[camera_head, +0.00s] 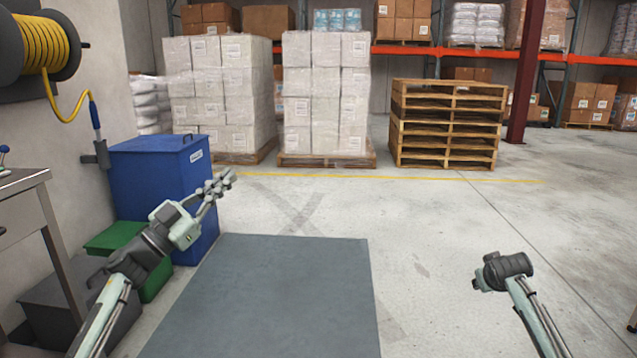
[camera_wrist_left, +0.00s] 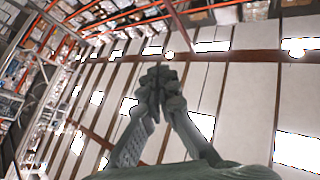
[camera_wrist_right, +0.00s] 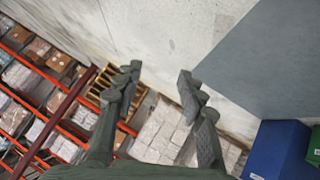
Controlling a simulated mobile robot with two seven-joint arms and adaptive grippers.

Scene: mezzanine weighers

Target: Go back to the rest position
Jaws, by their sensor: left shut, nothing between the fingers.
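My left gripper (camera_head: 222,182) is raised at the left of the head view, in front of the blue bin, with its fingers together. In the left wrist view the fingers of the left gripper (camera_wrist_left: 160,78) meet with nothing between them, against the ceiling. In the head view my right arm comes in from the lower right; its wrist hides the fingers. In the right wrist view the right gripper (camera_wrist_right: 158,80) has its two fingers well apart and empty.
A blue bin (camera_head: 150,180) and a green box (camera_head: 110,238) stand at the left, near a metal table (camera_head: 22,182). A grey mat (camera_head: 275,300) lies on the floor. Wrapped carton pallets (camera_head: 325,95) and stacked wooden pallets (camera_head: 447,125) stand behind. The floor at centre right is clear.

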